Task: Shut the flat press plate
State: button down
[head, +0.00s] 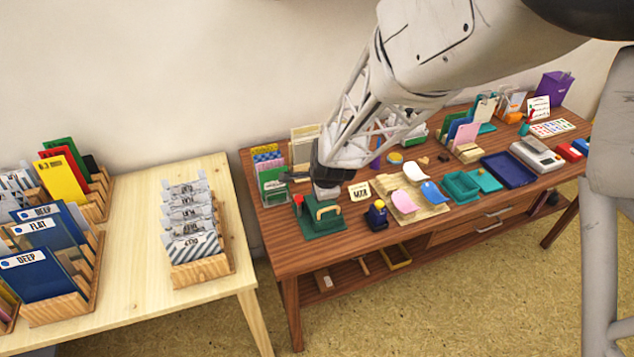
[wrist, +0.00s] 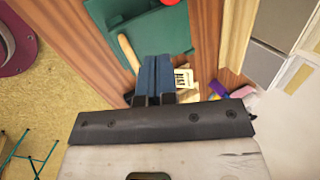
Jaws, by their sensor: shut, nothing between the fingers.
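A green press (head: 322,226) with a pale wooden handle (head: 327,209) stands at the left front of the brown table. I take it for the flat press. A red knob (head: 298,200) is at its left. The wrist view shows its green surface (wrist: 160,32) and part of the handle (wrist: 128,53) beside my fingers. My gripper (wrist: 157,60) is shut and empty, its fingertips over the lower edge of the green part in that view.
A green card holder (head: 273,190) stands close to my gripper. A small lettered sign (head: 359,191) and a dark ink bottle (head: 377,215) are right of the press. The table's front edge is close.

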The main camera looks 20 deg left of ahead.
aim_at(321, 220)
jog(key=shift+s+d+f, duration=0.4)
jog(key=shift+f, duration=0.2)
jog(key=shift+s+d+f, duration=0.4)
jog(key=shift+f, duration=0.15)
jog(key=shift+s+d+f, duration=0.25)
jog(key=shift+f, duration=0.35)
jog(key=shift+s+d+f, duration=0.25)
jog(key=shift+f, duration=0.35)
jog(key=shift+f, duration=0.1)
jog(key=shift+s+d, duration=0.15)
jog(key=shift+s, duration=0.05)
jog(key=s+d+r, duration=0.2)
jog(key=s+d, duration=0.4)
jog(key=shift+d+r, duration=0.2)
jog(key=shift+d, duration=0.15)
jog(key=shift+s, duration=0.15)
jog(key=shift+d+r, duration=0.1)
